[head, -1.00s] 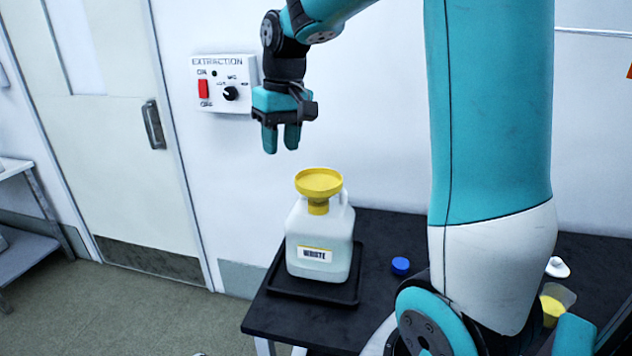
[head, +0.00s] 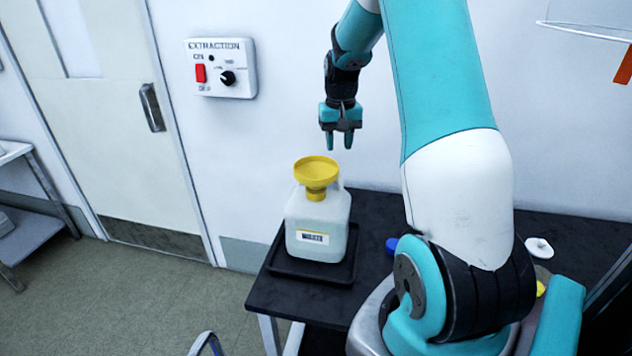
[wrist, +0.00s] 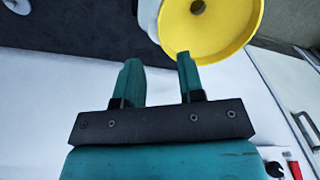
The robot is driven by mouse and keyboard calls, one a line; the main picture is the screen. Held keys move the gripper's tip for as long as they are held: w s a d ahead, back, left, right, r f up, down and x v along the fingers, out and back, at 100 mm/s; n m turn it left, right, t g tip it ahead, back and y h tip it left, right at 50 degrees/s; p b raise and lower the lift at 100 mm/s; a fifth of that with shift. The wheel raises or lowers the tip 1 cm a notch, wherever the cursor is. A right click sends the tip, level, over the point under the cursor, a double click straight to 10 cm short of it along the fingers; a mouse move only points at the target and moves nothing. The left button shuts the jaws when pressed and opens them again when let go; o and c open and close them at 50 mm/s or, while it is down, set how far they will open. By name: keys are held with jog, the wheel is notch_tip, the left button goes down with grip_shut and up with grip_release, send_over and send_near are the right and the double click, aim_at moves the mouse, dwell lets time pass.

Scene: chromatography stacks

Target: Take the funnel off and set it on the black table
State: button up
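A yellow funnel (head: 316,172) sits in the neck of a white waste jug (head: 318,222). The jug stands upright in a black tray (head: 292,266) at the left end of the black table (head: 410,206). My gripper (head: 339,148) is above the funnel and a little to its right in the head view, pointing down. In the wrist view my gripper (wrist: 157,75) shows two teal fingers apart with nothing between them. The funnel's rim (wrist: 222,28) lies just beyond the right finger there. The funnel's stem is hidden in the wrist view.
A blue cap (head: 391,245) lies on the table right of the tray, partly behind my arm. A white item (head: 539,247) lies farther right. An extraction switch box (head: 220,68) is on the wall behind. Bare table shows between tray and arm.

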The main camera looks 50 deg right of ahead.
aim_at(338, 165)
jog(key=shift+s+a+f+p, duration=0.1)
jog(key=shift+f+p, duration=1.1)
jog(key=shift+f, duration=1.5)
grip_shut()
